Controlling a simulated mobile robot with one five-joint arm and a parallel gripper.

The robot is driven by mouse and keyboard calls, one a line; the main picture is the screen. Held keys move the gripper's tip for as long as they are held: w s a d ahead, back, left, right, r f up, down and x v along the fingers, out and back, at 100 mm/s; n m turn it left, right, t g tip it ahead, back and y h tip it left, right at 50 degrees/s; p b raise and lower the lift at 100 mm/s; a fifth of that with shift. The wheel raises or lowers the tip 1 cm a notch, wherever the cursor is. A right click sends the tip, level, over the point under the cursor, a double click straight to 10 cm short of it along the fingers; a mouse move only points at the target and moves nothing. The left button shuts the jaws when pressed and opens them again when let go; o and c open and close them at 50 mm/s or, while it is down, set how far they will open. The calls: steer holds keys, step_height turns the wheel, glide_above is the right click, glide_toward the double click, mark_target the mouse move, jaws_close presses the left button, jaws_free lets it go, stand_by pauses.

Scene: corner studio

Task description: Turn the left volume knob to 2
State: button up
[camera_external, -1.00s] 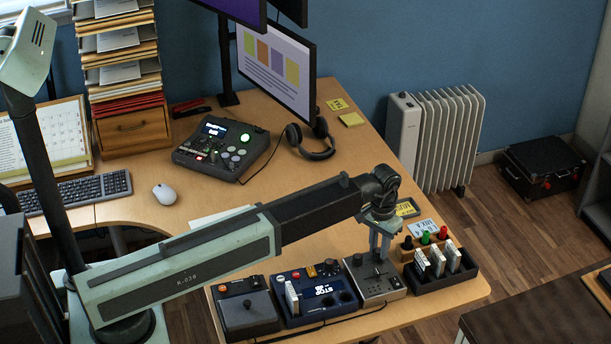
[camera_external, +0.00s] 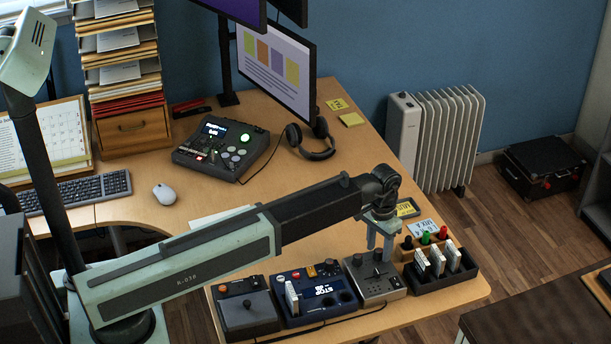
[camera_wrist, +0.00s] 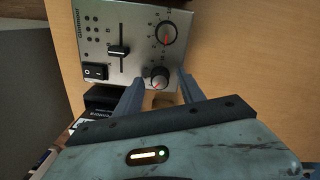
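The grey control box (camera_external: 378,287) stands at the desk's front, and its panel (camera_wrist: 98,52) fills the upper left of the wrist view. It has two round knobs with printed dials: one farther from me (camera_wrist: 165,33) and one nearer me (camera_wrist: 160,76). The nearer knob has a red pointer mark; the dial numbers are too small to read surely. My gripper (camera_wrist: 161,80) is open and empty, with one finger on each side of the nearer knob. I cannot tell contact or height. In the external view my gripper (camera_external: 379,252) hangs over the box's back edge.
A dark tray (camera_external: 443,280) with white cards is at the right. A slider (camera_wrist: 118,50) and switch (camera_wrist: 95,72) share the panel.

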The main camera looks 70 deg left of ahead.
mark_target(379, 251)
step_height(379, 251, up, 8)
steer(key=p, duration=0.8)
steer(key=shift+a+f, duration=0.1)
steer(key=shift+d, duration=0.25)
steer(key=s+d+m, duration=0.2)
steer(key=s+d, duration=0.4)
steer(key=d, duration=0.5)
steer(key=s+d+m, duration=0.2)
steer(key=s+d, duration=0.3)
steer(key=s, duration=0.7)
steer(key=shift+s, duration=0.4)
